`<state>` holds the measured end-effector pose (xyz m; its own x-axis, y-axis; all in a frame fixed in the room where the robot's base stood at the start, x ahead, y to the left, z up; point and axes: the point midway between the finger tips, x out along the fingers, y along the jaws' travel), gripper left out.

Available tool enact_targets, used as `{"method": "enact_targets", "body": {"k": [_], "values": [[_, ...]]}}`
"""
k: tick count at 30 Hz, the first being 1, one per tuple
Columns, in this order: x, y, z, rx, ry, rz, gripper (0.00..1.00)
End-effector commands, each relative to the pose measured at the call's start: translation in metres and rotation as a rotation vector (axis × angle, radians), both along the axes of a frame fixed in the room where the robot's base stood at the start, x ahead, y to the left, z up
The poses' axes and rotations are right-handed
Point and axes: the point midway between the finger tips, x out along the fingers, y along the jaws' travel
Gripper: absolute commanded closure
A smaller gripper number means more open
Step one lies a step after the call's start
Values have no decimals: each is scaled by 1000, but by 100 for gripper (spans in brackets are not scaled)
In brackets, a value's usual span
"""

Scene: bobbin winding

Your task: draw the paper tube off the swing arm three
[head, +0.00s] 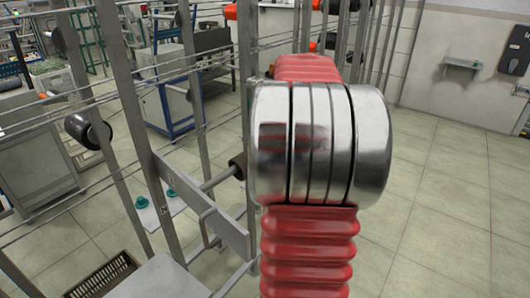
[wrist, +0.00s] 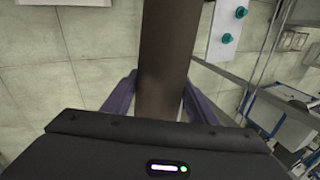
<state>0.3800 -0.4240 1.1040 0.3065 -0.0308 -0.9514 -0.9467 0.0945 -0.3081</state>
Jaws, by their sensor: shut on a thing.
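A brown paper tube (wrist: 164,48) runs from the top of the wrist view down between my fingers. My gripper (wrist: 161,88) is shut on it, one purple finger on each side. The tube's lower part is hidden behind the gripper body. In the head view my red and silver arm covers the middle, and my gripper is hidden. A grey rod (head: 218,179) reaches right from a grey plate (head: 200,205) on the frame. A dark end piece (head: 238,167) sits at its tip, partly behind my arm. I cannot tell whether the tube is on an arm.
Grey uprights and thin rails of the rack stand close on the left. A black bobbin (head: 88,130) sits on the rack. Teal knobs (head: 141,202) show on a white plate. The tiled floor at right is clear.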

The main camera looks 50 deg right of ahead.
Motion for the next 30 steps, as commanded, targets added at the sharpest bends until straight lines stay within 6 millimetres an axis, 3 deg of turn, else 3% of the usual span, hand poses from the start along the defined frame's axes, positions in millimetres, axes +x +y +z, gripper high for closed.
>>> {"method": "enact_targets", "body": {"k": [21, 30], "values": [[-5, -35, 3, 0, 0, -1, 71], [-5, -37, 3, 0, 0, 0, 71]]}}
